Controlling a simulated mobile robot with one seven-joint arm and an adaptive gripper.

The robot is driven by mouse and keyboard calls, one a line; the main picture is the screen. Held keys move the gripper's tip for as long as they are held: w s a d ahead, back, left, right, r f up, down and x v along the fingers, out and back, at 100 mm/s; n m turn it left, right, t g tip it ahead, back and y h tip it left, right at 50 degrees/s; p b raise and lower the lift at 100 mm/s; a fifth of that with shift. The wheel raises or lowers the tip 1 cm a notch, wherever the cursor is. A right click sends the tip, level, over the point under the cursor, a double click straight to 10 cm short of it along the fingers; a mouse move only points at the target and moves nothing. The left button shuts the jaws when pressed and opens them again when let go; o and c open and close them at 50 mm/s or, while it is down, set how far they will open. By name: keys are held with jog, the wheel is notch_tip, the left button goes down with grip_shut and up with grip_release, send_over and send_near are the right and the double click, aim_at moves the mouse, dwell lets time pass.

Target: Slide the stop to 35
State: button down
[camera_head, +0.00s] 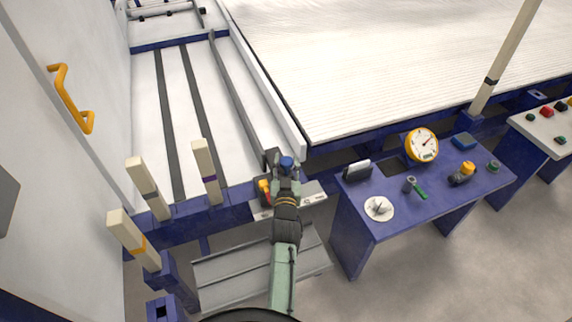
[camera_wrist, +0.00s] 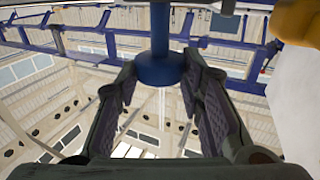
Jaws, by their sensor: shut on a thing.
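A round blue knob (camera_head: 286,162) sits at the front end of the long grey rail, and I take it to belong to the stop. My gripper (camera_head: 285,172) is at this knob, shut on it. In the wrist view the knob (camera_wrist: 160,70) shows between the two dark fingers, with a grey-blue stem above it. A pale metal plate (camera_head: 312,192) lies beside and below the gripper. No scale figures can be read, so the stop's setting cannot be told. My arm and gripper hide much of the stop.
A yellow-and-red handle (camera_head: 264,188) stands close left of my gripper. Cream posts (camera_head: 207,172) rise farther left. A blue table (camera_head: 400,215) on the right holds a yellow dial gauge (camera_head: 421,146) and several small items. A grey slatted platform (camera_head: 230,275) lies below.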

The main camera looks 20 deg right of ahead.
jog(key=c, duration=1.1)
grip_release()
jog(key=v, duration=0.7)
jog(key=shift+s, duration=0.25)
